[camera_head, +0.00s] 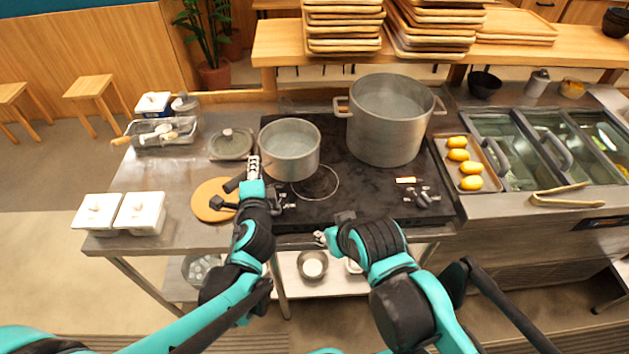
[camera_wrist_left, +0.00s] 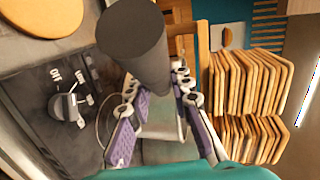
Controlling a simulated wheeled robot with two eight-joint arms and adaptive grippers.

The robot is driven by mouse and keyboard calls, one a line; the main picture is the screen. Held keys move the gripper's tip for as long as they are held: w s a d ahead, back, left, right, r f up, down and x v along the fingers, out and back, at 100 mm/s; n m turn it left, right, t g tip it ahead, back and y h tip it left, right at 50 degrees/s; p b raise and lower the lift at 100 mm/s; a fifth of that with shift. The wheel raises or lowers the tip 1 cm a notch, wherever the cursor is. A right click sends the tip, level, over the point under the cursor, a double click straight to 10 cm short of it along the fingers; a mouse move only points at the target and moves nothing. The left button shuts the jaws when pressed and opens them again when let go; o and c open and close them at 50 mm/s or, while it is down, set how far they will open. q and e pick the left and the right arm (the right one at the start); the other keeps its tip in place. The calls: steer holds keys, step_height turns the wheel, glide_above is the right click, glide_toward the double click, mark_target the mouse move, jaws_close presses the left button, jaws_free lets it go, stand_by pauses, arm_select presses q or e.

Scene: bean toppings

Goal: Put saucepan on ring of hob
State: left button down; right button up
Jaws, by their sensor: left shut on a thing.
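The grey saucepan (camera_head: 290,150) is over the left part of the black hob (camera_head: 335,208), its dark handle (camera_head: 235,184) pointing front-left. My left gripper (camera_head: 252,172) is shut on the handle, which shows large in the left wrist view (camera_wrist_left: 134,42). The ring (camera_head: 338,184) shows just in front of and right of the saucepan, its back edge partly hidden by the pan. I cannot tell whether the pan touches the hob. My right gripper (camera_head: 322,237) is at the hob's front edge, with its fingers too small to read.
A large stockpot (camera_head: 386,125) stands at the hob's back right. A lid (camera_head: 231,144) and round wooden board (camera_head: 212,201) lie left of the hob. Knobs (camera_head: 422,198) line the hob's front. Wooden trays (camera_head: 343,28) are stacked behind.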

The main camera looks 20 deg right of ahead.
mark_target(279, 160)
arm_select(q)
steer(key=shift+m+h, duration=0.6)
steer(key=shift+h, duration=0.2)
steer(key=d, duration=0.1)
steer(key=d+r, duration=0.1)
steer(key=d, duration=0.1)
steer(key=s+d, duration=0.1)
steer(key=d, duration=0.1)
steer(key=shift+r, duration=0.15)
steer(key=shift+d+f, duration=0.3)
steer(key=shift+f+b, duration=2.3)
steer(key=shift+f, duration=2.4)
steer(key=c, duration=1.4)
jaws_free()
steer(key=shift+o, duration=0.2)
steer(key=shift+s, duration=0.1)
